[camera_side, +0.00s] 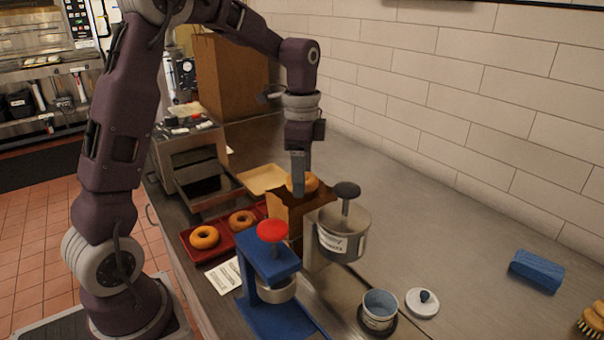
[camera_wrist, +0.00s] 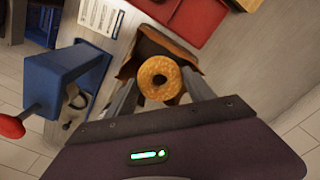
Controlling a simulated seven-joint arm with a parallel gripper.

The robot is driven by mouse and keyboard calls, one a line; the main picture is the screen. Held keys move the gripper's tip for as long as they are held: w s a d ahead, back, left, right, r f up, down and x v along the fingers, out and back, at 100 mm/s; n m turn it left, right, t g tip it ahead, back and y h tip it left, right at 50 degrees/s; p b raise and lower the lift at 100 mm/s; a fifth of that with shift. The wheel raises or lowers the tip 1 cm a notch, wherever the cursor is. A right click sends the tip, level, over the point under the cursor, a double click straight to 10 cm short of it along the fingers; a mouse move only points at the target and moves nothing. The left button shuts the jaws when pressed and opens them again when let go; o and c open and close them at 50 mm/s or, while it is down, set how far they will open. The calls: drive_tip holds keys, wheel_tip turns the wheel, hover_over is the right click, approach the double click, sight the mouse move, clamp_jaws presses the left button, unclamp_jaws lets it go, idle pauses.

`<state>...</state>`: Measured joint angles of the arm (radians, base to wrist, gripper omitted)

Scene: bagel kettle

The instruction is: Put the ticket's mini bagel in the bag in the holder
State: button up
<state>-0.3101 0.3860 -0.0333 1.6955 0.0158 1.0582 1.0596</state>
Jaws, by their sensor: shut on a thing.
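My gripper (camera_side: 299,178) is shut on a golden mini bagel (camera_wrist: 160,78). In the side view the bagel (camera_side: 308,182) shows just behind the fingers, at the mouth of the brown paper bag (camera_side: 284,214). In the wrist view the bag (camera_wrist: 152,44) lies open behind the bagel. I cannot tell how far the bagel is inside the bag. The ticket (camera_side: 225,277) lies on the counter by the red tray; its print is too small to read. Two other bagels, one (camera_side: 205,237) golden and one (camera_side: 242,221) browner, sit on the red tray (camera_side: 187,246).
A blue press (camera_side: 268,258) with a red knob stands in front of the bag. A grey kettle (camera_side: 343,240) with a dark knob stands close at its right. A small cup (camera_side: 379,308), a lid (camera_side: 422,302) and a blue block (camera_side: 537,271) are farther right. The right counter is mostly clear.

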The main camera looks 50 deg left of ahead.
drive_tip(key=o, duration=1.4)
wheel_tip(320, 180, up, 7)
idle(0.4)
